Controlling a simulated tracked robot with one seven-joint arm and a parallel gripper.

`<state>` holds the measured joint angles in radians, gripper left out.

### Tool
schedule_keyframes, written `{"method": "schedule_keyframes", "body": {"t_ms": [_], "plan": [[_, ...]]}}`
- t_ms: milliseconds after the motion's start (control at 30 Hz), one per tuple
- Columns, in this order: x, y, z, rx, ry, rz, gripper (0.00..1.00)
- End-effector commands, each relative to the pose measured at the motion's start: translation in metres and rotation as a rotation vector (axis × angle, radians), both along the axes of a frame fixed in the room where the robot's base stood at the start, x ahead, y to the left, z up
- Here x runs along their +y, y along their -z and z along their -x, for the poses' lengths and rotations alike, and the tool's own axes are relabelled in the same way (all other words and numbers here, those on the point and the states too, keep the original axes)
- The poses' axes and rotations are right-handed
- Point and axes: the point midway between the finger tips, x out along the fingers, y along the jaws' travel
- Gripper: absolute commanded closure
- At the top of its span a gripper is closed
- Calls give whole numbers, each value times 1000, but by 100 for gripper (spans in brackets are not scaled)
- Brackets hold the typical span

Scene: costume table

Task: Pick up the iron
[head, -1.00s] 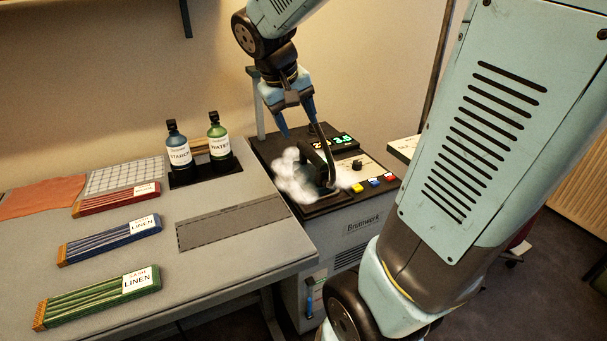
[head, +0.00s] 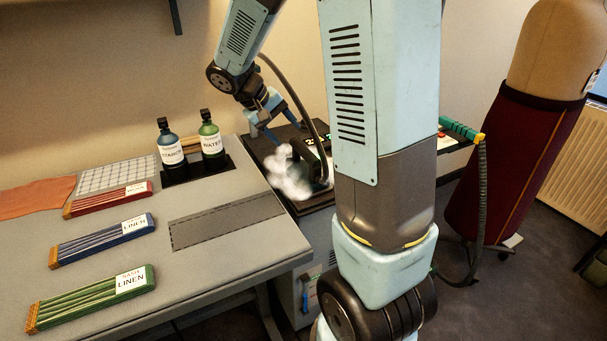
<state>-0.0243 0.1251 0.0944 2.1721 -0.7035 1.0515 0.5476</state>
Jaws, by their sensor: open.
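The dark iron (head: 304,157) rests on the black top of the steam station (head: 262,146), with white steam (head: 289,178) around its left and front side. A dark hose curves up from it. My gripper (head: 284,130) is open and empty, its two blue fingers pointing down above and slightly behind the iron. I cannot tell whether a finger touches the handle. My own arm link hides the iron's right surroundings and much of the station's control side.
Bottles of starch (head: 170,150) and water (head: 211,140) stand left of the station.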

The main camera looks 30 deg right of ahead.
Motion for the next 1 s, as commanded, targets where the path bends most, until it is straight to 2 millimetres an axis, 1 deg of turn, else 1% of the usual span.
{"method": "schedule_keyframes", "body": {"t_ms": [33, 100, 300, 633, 833, 900, 1000], "plan": [[-5, 8, 1, 5, 2, 0, 39], [-12, 19, 1, 4, 1, 1, 39], [-28, 42, 0, 3, 1, 0, 39], [-38, 55, -2, 2, 1, 0, 39], [-53, 75, -8, 2, 0, -1, 39], [-58, 83, -7, 4, 0, 0, 39], [-63, 90, -7, 1, -2, -1, 39]]}}
